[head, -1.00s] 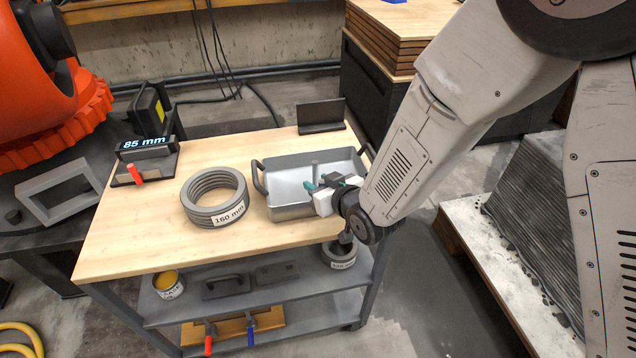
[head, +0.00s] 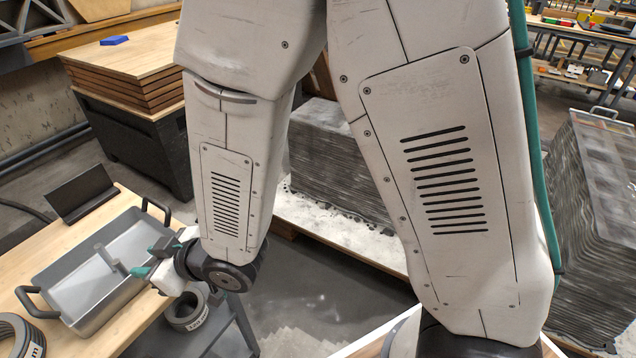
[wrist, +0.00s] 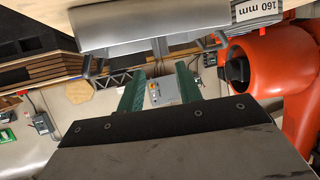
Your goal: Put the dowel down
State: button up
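A slim grey rod-like piece (head: 111,261), which looks like the dowel, shows inside the grey metal tray (head: 68,270) on the wooden cart top. I cannot tell whether it lies, leans or stands there. My gripper (head: 150,259) is at the tray's right side, its green fingers pointing in over the rim. In the wrist view my gripper (wrist: 160,68) has its two green fingers apart, with background showing between them. A short grey piece (wrist: 161,48), perhaps the dowel, shows just beyond the fingertips against the tray (wrist: 150,28). Nothing is visibly clamped.
A dark angled plate (head: 83,193) stands behind the tray. A grey ring stack (head: 18,338) is at the left edge, and a smaller ring (head: 187,312) sits on the shelf below. Stacked boards (head: 130,65) stand behind. A layered grey printed block (head: 335,160) is right of the cart.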

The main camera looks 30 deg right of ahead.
jog(key=w+d+r+m+g+h, duration=0.1)
jog(key=d+r+m+h, duration=0.3)
jog(key=d, duration=0.7)
jog(key=d+r+m+g+h, duration=0.1)
jog(key=d+r+h, duration=0.4)
jog(key=d, duration=0.7)
jog(key=s+d+r+m+g, duration=0.1)
jog(key=s+d+r+g, duration=0.1)
jog(key=s, duration=0.4)
jog(key=s+d+r+m+g, duration=0.1)
jog(key=s+d+r+m, duration=0.1)
jog(key=s+d+r, duration=0.2)
jog(key=s+d+r+m+g+h, duration=0.1)
jog(key=s+d+r+g, duration=0.1)
jog(key=s+d, duration=0.5)
jog(key=shift+s+r+m+g, duration=0.3)
jog(key=shift+s+r+m, duration=0.15)
jog(key=shift+s, duration=0.8)
